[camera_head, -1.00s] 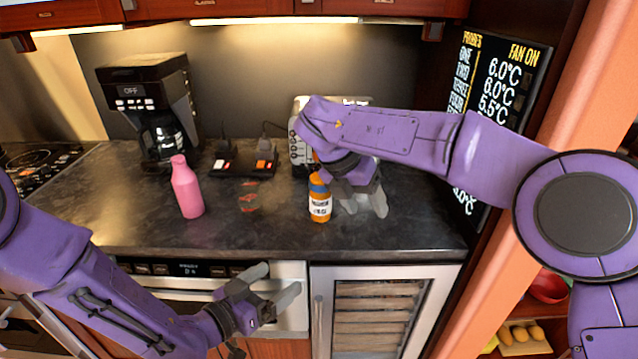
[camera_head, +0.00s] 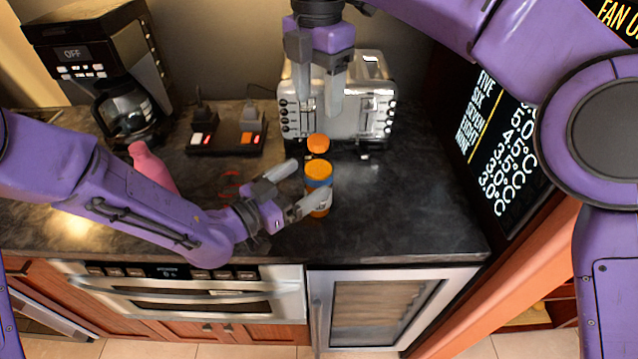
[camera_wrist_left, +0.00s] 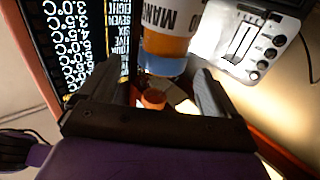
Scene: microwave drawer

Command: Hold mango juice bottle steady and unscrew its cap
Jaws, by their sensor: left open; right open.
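My right gripper (camera_head: 320,112) is open and empty above the cap, fingers pointing down. My left gripper (camera_head: 303,187) is open at the bottle's left, one finger crossing in front of it. In the left wrist view the bottle (camera_wrist_left: 170,45) appears upside down beyond the open fingers, with the cap (camera_wrist_left: 153,98) apart from it.
A silver toaster (camera_head: 362,115) stands close behind the bottle. A pink bottle (camera_head: 150,168) is partly hidden by my left arm. A coffee maker (camera_head: 100,70) and a power strip (camera_head: 226,138) are behind. The counter right of the bottle (camera_head: 410,205) is clear.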

